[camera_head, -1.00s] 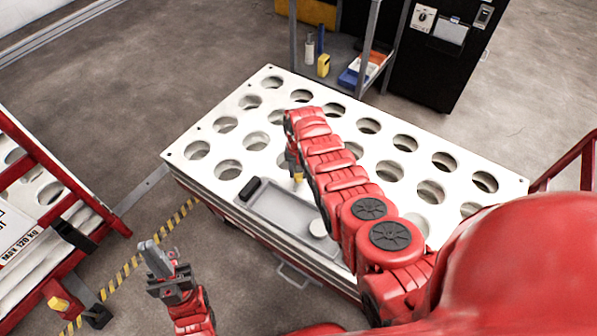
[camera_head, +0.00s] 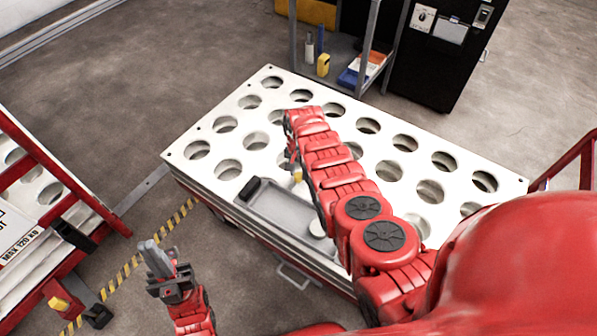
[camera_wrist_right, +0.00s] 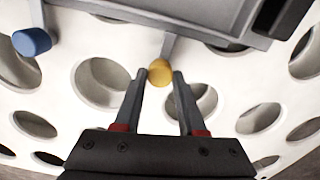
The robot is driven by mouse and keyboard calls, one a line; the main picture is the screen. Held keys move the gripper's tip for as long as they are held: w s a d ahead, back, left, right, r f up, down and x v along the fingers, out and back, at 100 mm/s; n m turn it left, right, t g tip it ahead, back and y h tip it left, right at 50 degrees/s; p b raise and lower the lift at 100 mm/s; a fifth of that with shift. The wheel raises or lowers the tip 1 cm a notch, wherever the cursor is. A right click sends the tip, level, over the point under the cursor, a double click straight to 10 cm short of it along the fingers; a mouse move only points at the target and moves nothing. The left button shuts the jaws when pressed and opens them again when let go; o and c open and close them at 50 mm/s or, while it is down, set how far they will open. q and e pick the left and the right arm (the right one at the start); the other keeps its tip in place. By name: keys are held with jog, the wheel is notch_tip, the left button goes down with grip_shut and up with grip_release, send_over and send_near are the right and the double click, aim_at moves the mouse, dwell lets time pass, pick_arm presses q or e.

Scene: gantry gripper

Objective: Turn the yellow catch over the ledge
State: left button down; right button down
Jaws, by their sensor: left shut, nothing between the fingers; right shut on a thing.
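The yellow catch (camera_wrist_right: 160,70) has a round yellow end on a thin grey arm that runs up to the edge of a grey tray (camera_wrist_right: 180,14) in the right wrist view. My right gripper (camera_wrist_right: 160,76) is shut on the yellow end, one finger at each side. In the head view the yellow end (camera_head: 298,176) shows just beside my right arm, at the tray's back edge; the right gripper is mostly hidden there. I cannot tell which edge is the ledge. My left gripper (camera_head: 154,252) is shut and empty, off the left front of the table.
The white table (camera_head: 225,105) has several round holes. The tray holds a black handle (camera_head: 250,188) and a pale round piece (camera_head: 317,229). A blue knob (camera_wrist_right: 32,42) stands left of the catch. A red frame (camera_head: 95,205) stands left; a shelf (camera_head: 340,85) stands behind.

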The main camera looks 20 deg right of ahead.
aim_at(298, 174)
jog(key=c, duration=0.5)
grip_release()
notch_tip(298, 174, up, 4)
jog(key=p, duration=0.2)
jog(key=shift+f+p, duration=0.15)
jog(key=shift+p, duration=0.15)
notch_tip(298, 174, up, 14)
jog(key=p, duration=0.1)
jog(key=shift+f, duration=0.15)
